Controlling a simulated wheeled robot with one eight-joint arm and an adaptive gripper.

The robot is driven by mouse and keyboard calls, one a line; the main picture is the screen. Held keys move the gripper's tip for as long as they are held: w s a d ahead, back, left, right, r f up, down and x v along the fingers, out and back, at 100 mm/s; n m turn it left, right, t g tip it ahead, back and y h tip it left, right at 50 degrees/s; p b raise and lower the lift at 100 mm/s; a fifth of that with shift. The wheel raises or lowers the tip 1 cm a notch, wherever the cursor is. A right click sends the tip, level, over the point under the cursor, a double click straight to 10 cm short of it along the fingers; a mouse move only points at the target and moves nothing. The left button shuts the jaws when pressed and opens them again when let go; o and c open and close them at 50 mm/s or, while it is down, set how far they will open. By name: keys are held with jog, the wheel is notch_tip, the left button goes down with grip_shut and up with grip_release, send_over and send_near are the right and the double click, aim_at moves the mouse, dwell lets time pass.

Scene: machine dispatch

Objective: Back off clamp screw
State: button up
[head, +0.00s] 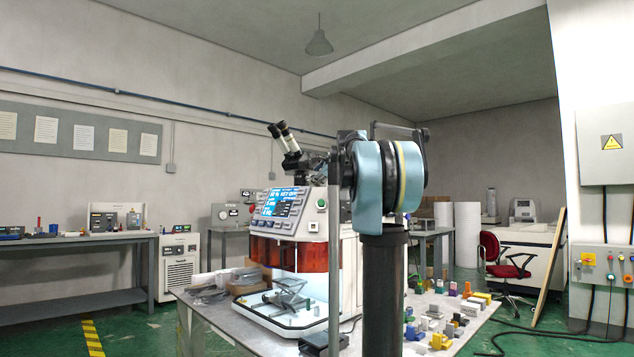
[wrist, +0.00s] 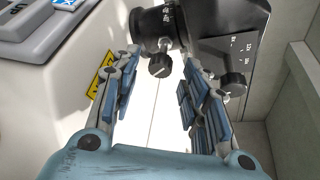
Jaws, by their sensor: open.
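In the wrist view a small black ribbed knob, which looks like the clamp screw (wrist: 160,66), hangs under a dark cylindrical part (wrist: 158,24) with white markings. My gripper (wrist: 165,60) is open, its blue-padded fingers reaching up from below on both sides of the knob. The fingertips are apart and the knob shows in the gap between them; I cannot tell whether either finger touches it. In the head view the machine with a microscope (head: 287,140) stands on the bench, partly behind my arm, and my gripper cannot be made out there.
A second black knob (wrist: 234,84) sits on a dark bracket (wrist: 232,50) just right of the right finger. A white machine housing (wrist: 40,90) with a yellow label (wrist: 101,76) stands close on the left. Several small coloured parts (head: 440,341) lie on the bench (head: 196,306).

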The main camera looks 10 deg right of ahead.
jog(key=v, duration=0.4)
jog(key=shift+s+d+f, duration=0.1)
jog(key=shift+s, duration=0.05)
jog(key=shift+s+d+r, duration=0.1)
jog(key=shift+s+r, duration=0.15)
jog(key=shift+s, duration=0.35)
jog(key=shift+s+d+r, duration=0.1)
jog(key=shift+s+d, duration=0.1)
jog(key=shift+s, duration=0.15)
